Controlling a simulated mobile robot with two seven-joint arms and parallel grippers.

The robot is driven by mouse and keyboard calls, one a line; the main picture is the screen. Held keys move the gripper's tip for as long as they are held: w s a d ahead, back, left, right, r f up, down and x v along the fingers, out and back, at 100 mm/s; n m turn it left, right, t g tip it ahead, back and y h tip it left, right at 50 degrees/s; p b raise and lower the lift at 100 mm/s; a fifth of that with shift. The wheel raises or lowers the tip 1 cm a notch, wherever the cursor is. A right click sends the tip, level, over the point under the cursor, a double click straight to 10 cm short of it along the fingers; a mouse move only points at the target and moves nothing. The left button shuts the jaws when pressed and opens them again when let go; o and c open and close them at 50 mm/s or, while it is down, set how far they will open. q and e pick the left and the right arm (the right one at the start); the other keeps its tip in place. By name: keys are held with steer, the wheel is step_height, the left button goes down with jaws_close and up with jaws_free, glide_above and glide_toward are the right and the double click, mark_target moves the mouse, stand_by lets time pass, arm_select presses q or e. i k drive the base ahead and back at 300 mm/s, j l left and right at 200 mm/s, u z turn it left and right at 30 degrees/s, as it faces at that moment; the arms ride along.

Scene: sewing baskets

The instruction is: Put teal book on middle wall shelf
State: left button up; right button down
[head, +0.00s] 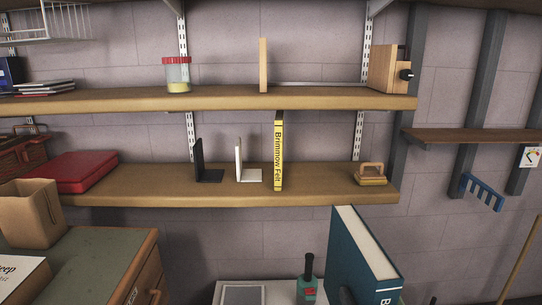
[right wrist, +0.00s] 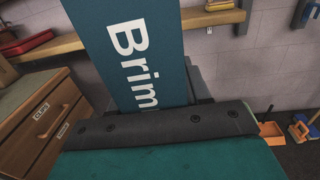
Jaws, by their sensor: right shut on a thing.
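The teal book (head: 362,262) is upright and slightly tilted at the lower right of the head view, below and in front of the shelves. My right gripper (head: 346,295) is shut on its lower part, mostly hidden by it. The right wrist view shows the book's teal face (right wrist: 130,55) with white letters "Brim" above the dark gripper bar. Two wall shelves show fully: an upper board (head: 220,98) and a lower board (head: 225,187); the underside of another board (head: 470,4) shows at the top edge. My left gripper is not in view.
The lower board holds a red case (head: 70,172), black and white bookends (head: 240,165), a yellow book (head: 279,152) and a brush (head: 371,174). The upper board holds a jar (head: 177,75), a wooden upright (head: 263,66) and a wooden box (head: 386,70), with free room between them.

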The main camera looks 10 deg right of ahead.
mark_target(235, 89)
steer(key=i+l+u, duration=0.15)
steer(key=l+u, duration=0.55)
steer(key=u, duration=0.2)
steer(key=l+u, duration=0.85)
steer(key=k+l+u, duration=0.1)
steer(key=l+u, duration=0.35)
steer(key=k+l+u, duration=0.15)
steer(key=u, duration=0.3)
steer(key=k+l, duration=0.05)
steer(key=l, duration=0.05)
